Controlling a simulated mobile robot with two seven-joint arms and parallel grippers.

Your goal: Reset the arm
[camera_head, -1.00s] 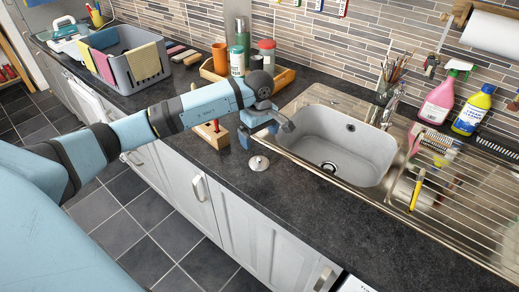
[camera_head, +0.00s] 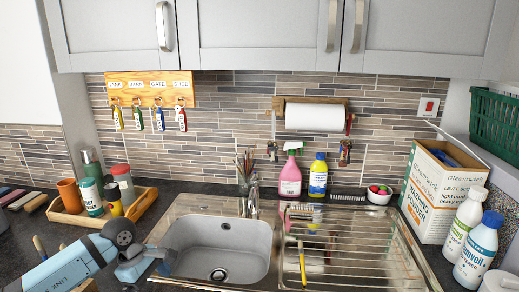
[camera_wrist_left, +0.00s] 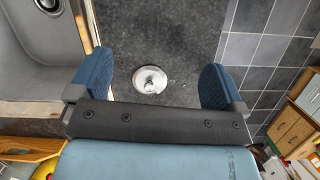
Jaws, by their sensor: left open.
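My left gripper (camera_head: 148,264) is at the bottom left of the head view, near the left edge of the sink. In the left wrist view its two blue fingers stand wide apart (camera_wrist_left: 156,80), with nothing held between them. A round metal sink plug (camera_wrist_left: 150,79) lies on the dark worktop below, in the gap between the fingers as seen from the wrist. The plug does not show in the head view now. My right gripper is not in view.
The sink (camera_head: 222,246) and ribbed drainer (camera_head: 345,258) fill the middle. A wooden tray (camera_head: 75,219) with bottles stands at left. Pink (camera_head: 290,176) and yellow (camera_head: 318,176) bottles stand behind the drainer. A washing powder box (camera_head: 437,190) and white bottles are at right. Cupboards hang above.

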